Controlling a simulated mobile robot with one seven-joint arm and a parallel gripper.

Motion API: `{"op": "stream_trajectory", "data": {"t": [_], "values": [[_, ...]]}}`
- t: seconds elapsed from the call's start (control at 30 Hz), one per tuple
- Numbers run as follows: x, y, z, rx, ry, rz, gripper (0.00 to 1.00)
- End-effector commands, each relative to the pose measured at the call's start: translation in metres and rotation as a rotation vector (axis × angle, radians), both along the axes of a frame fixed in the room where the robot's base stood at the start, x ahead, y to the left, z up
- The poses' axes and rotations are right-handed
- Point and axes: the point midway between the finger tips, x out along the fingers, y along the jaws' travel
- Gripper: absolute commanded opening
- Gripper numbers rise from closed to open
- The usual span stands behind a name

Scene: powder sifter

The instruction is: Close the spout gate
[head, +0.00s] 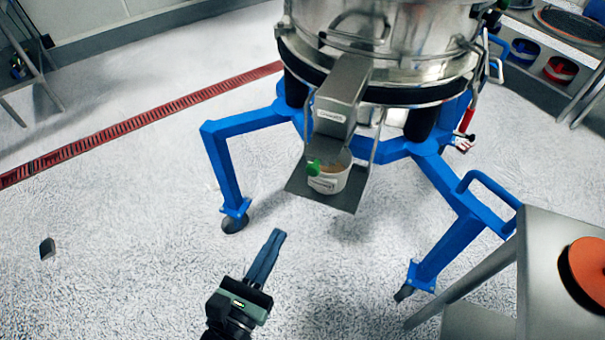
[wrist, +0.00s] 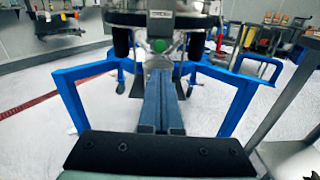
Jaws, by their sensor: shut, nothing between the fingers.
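The sifter (head: 395,40) is a steel drum on a blue frame. Its grey boxy spout (head: 345,85) slopes down toward me in the head view and carries a small label. A green knob (head: 313,167) sits below the spout's mouth, beside a white labelled tub (head: 329,181) with tan contents. The green knob also shows in the wrist view (wrist: 159,45), just above my fingertips. Whether the gate is open or shut I cannot tell. My gripper (head: 277,236) is shut and empty, in front of and below the spout, apart from it. In the wrist view its fingers hide the tub.
A grey shelf (head: 311,191) under the spout bears the tub. Blue frame legs (head: 225,170) stand on either side. A steel table (head: 560,225) with an orange disc (head: 588,267) is at the right. The floor around my gripper is clear.

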Motion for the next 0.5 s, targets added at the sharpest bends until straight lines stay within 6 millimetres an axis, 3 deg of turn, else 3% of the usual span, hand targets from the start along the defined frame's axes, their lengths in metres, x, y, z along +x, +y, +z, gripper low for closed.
{"op": "stream_trajectory", "data": {"t": [0.17,0.5], "values": [[0.008,-0.004,-0.002,-0.047,0.013,0.001,0.00],[0.073,-0.031,-0.002,-0.040,0.009,-0.001,0.00]]}}
